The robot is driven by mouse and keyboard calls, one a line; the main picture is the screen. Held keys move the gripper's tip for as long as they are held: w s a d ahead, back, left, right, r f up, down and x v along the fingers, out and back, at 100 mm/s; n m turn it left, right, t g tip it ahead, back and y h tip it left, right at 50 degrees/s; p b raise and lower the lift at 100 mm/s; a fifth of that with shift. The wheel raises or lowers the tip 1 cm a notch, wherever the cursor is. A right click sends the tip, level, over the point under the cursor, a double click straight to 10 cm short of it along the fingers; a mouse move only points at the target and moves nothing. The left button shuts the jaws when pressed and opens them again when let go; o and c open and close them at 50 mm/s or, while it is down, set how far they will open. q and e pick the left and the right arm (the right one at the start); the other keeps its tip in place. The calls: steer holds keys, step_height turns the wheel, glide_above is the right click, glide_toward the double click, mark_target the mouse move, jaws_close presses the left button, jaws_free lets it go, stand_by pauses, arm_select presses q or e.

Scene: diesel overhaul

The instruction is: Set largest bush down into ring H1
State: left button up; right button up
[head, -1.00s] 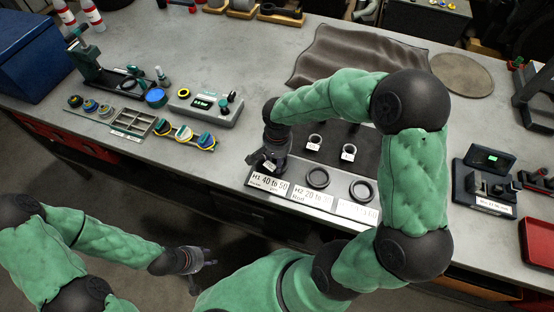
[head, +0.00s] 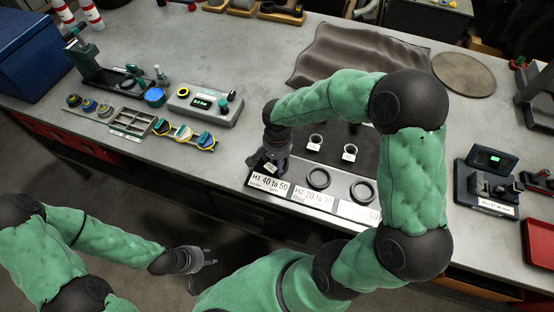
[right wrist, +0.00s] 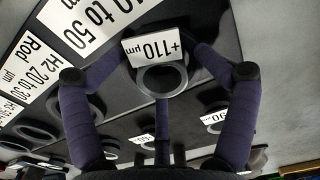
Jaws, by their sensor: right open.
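The bush tagged +110 µm (right wrist: 163,81) is a short grey cylinder, upright beside the H1 label (head: 268,184). In the right wrist view its white tag leans at its rim. My right gripper (head: 269,166) is over it at the H1 place, with its dark fingers (right wrist: 160,95) spread open around the bush. Ring H1 is mostly hidden by the bush and fingers; I cannot tell how deep the bush sits. Two other tagged bushes (head: 316,141) and (head: 349,152) stand on the dark plate behind. My left gripper (head: 200,261) is open and empty, off the bench front.
Ring H2 (head: 318,178) and a third ring (head: 362,191) lie to the right on the dark board. A gauge with a lit screen (head: 488,178) stands further right. A parts tray (head: 133,121) is at the left.

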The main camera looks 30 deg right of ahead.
steer(key=shift+s+a+f, duration=0.1)
steer(key=shift+s, duration=0.2)
step_height(320, 180, up, 12)
steer(key=shift+w, duration=0.25)
stand_by(0.4)
stand_by(0.4)
